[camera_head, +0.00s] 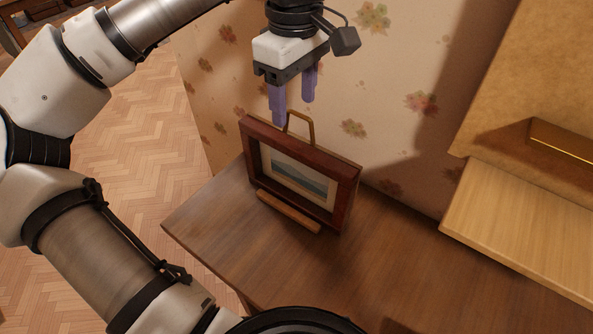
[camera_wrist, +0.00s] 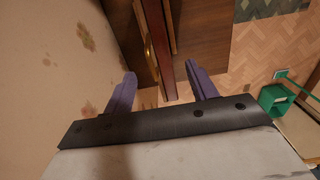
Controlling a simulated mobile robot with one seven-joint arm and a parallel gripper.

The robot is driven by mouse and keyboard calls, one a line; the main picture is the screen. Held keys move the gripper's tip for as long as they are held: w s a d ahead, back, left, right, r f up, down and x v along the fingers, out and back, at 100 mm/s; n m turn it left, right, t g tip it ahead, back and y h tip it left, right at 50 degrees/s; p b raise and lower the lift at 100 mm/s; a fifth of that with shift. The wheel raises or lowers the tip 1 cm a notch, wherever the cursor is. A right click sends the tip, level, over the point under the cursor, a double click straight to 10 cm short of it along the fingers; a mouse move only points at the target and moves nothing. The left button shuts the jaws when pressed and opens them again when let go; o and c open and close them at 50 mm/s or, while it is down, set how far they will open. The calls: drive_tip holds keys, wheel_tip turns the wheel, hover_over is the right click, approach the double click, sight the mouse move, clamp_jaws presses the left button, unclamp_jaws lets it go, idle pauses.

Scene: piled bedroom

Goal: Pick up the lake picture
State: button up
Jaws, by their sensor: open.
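The lake picture (camera_head: 300,181) stands tilted back on a small easel (camera_head: 289,211) on the wooden table. It has a thick dark red-brown frame, and a brass-coloured loop rises behind its top edge. My gripper (camera_head: 293,110) points down just above the frame's top, near the loop, with its two purple fingers apart and nothing held. In the wrist view, the picture's top edge (camera_wrist: 158,45) runs between and beyond the open fingertips (camera_wrist: 160,75). Whether a finger touches the frame cannot be told.
The table top (camera_head: 240,248) is bare around the easel. A floral wall (camera_head: 400,65) stands close behind. A light wooden shelf (camera_head: 520,230) is at the right. A green box-like object (camera_wrist: 277,100) is far off on the parquet floor.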

sight(296, 141)
drive_tip(key=shift+d+f+p, duration=0.1)
drive_tip(key=shift+f+p, duration=0.55)
drive_tip(key=shift+f, duration=2.95)
clamp_jaws()
